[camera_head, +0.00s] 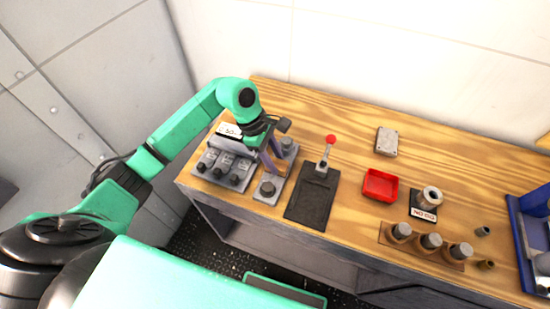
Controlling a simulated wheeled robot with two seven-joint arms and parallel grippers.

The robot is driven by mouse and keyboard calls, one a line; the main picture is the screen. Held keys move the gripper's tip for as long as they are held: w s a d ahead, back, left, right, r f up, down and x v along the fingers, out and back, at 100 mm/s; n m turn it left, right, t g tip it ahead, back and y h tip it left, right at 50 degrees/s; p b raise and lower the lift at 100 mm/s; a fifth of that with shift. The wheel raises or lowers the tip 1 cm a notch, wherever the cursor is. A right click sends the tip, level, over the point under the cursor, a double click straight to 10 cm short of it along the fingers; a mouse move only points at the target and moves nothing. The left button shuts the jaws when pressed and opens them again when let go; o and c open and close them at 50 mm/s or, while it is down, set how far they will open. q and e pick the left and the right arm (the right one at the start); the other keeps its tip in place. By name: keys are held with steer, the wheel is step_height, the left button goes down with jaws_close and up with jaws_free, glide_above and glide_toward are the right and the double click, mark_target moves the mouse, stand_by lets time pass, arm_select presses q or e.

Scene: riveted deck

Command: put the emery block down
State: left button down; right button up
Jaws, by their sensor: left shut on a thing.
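My left gripper (277,146) reaches in from the left over the left part of the wooden bench. It is shut on the emery block (272,161), a small brown and grey piece that hangs below the fingers and is partly hidden by them. The block is over the grey fixture with round knobs (268,187); I cannot tell whether it touches anything below. My right gripper is not in view.
A switch box (224,167) stands left of the gripper. To the right are a dark plate with a red-knobbed lever (314,198), a red tray (380,185), a grey box (387,141), a labelled stand (424,213) and a peg rack (428,246). Bare wood lies behind the lever.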

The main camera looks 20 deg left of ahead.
arm_select(q)
steer(key=shift+c, duration=2.1)
jaws_free()
steer(key=shift+r, duration=0.1)
steer(key=shift+a+r, duration=0.1)
steer(key=shift+r, duration=0.05)
steer(key=b+v, duration=0.3)
steer(key=v, duration=0.8)
steer(key=shift+r, duration=0.35)
steer(key=shift+a, duration=0.15)
